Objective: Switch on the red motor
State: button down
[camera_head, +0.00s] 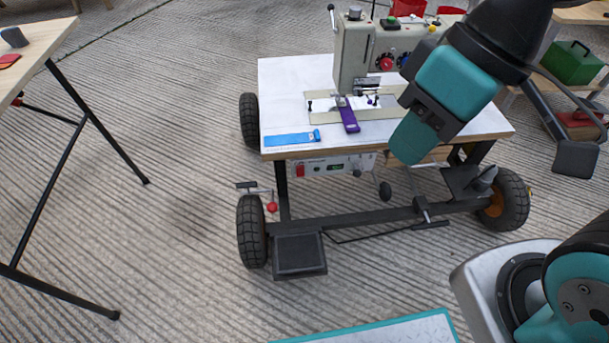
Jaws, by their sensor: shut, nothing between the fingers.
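A red switch (299,170) sits at the left end of a pale control panel (345,166) under the front edge of a wheeled sewing table (285,80). The panel also carries a small green part and dark knobs. My teal and black gripper (404,153) hangs in front of the table's right half, pointing down and left. It is shut and empty, to the right of the switch and apart from it in the picture. It covers part of the tabletop and front edge. The switch is unobstructed; its on or off position is too small to tell.
A sewing machine (356,50) stands on the table, with a blue strip (291,138) and a purple piece (348,117) before it. A red-knobbed lever (272,207) sticks out at the lower left. Open floor separates the left wooden table (38,40). A green box (571,62) stands right.

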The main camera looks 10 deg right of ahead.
aim_at(299, 169)
jog(key=z, duration=0.25)
jog(key=k, duration=0.55)
jog(key=z, duration=0.55)
jog(key=k, duration=0.8)
jog(key=u, duration=0.15)
jog(key=i, duration=0.45)
jog(key=u, duration=1.05)
jog(key=i, duration=0.95)
jog(key=u, duration=0.05)
